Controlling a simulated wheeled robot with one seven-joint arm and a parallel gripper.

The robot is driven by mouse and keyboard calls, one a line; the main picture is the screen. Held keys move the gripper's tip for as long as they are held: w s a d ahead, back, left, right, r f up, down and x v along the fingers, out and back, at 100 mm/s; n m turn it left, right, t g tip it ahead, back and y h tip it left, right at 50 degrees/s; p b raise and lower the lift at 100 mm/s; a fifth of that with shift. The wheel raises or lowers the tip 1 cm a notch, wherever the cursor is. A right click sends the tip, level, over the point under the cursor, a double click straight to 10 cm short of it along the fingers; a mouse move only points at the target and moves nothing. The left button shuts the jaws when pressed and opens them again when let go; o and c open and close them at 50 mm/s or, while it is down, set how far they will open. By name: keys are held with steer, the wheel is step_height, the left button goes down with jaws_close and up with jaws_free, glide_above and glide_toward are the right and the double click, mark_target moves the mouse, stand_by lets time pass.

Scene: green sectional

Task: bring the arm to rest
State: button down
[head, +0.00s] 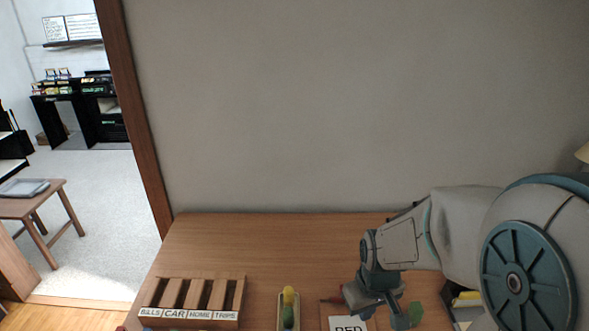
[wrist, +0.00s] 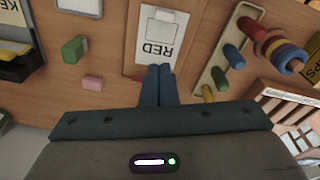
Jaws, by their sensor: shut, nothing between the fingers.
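My gripper (wrist: 158,72) is shut and empty, its two dark fingers pressed together in the wrist view. The fingertips overlap the lower edge of a board with a white card marked RED (wrist: 160,35); I cannot tell whether they touch it. In the head view my arm (head: 400,245) reaches in from the right, bent down over the desk. Its wrist end hangs close above the RED card (head: 347,324), and the fingertips are hard to make out there.
The wooden desk (head: 270,245) stands against a plain wall. It holds a labelled wooden sorter (head: 190,297), a peg tray (wrist: 212,75), stacked coloured rings (wrist: 275,48), a green block (wrist: 75,48) and a pink block (wrist: 92,83). The desk's back middle is clear.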

steer(key=s+r+m+t, duration=0.1)
steer(key=s+r+m, duration=0.2)
steer(key=s+r, duration=0.4)
steer(key=shift+s+r+m+t, duration=0.3)
steer(key=shift+s+r+t, duration=0.1)
steer(key=shift+r, duration=1.85)
steer(key=shift+w+a, duration=0.1)
